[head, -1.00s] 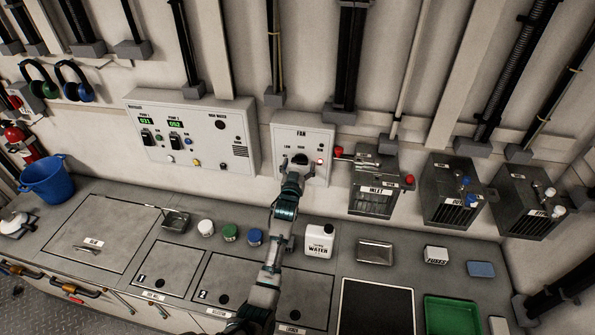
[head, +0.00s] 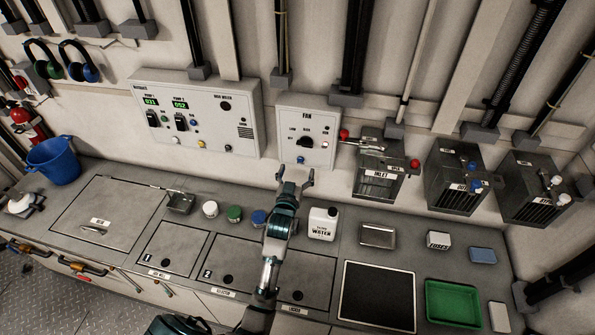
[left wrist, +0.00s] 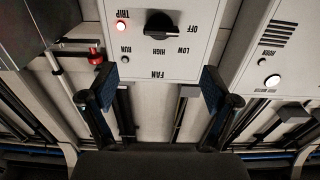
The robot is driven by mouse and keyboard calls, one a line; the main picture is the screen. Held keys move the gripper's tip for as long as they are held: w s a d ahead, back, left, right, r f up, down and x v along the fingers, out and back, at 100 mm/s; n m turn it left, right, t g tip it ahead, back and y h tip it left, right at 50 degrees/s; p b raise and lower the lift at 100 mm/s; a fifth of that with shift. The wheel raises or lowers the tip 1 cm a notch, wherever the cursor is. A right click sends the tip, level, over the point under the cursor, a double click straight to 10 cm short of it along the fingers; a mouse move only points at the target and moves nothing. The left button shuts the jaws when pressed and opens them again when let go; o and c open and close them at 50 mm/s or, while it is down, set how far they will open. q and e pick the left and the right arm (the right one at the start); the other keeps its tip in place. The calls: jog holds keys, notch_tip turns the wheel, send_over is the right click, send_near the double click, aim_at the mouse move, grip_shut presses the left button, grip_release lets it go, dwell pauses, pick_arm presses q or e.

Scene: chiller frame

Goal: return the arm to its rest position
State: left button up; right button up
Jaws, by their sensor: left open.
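My left gripper (head: 295,178) is open and empty in the head view, in front of and below the fan panel (head: 306,118). It is apart from the panel and above the counter. In the left wrist view both fingers (left wrist: 158,100) are spread, with the fan panel (left wrist: 184,40) beyond them, upside down. The black fan knob (left wrist: 159,25) is clear of the fingers, and it also shows in the head view (head: 304,142). My right gripper is in neither view.
The counter under my arm carries a white water jug (head: 323,223), a blue-lidded jar (head: 259,217), a green-lidded jar (head: 234,213) and a metal tray (head: 378,236). The inlet box (head: 377,180) with red knobs juts from the wall to the right. A green tray (head: 452,303) lies front right.

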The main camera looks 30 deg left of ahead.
pick_arm(q)
jog(key=s+d+f+m+g+h, duration=0.2)
jog(key=s+d+f+g, duration=0.15)
jog(key=s+f, duration=0.55)
jog(key=s+d+f+m+g+h, duration=0.1)
jog(key=s+d+f+g, duration=0.15)
jog(key=s+f, duration=0.45)
jog(key=s+d+f+m+g+h, duration=0.15)
jog(key=s+g, duration=0.25)
jog(key=s, duration=0.7)
jog(key=s+d+f+g, duration=0.35)
jog(key=s+f, duration=0.25)
jog(key=s, duration=0.3)
notch_tip(320, 180, down, 25)
jog(key=s+g, duration=0.2)
jog(key=s+a+f, duration=0.2)
jog(key=s+f, duration=0.7)
jog(key=s+a+f, duration=0.1)
jog(key=s+f, duration=0.8)
jog(key=shift+s+a+m+g+b, duration=0.25)
jog(key=shift+a+m+g+b, duration=0.1)
jog(key=shift+m+g+b, duration=0.1)
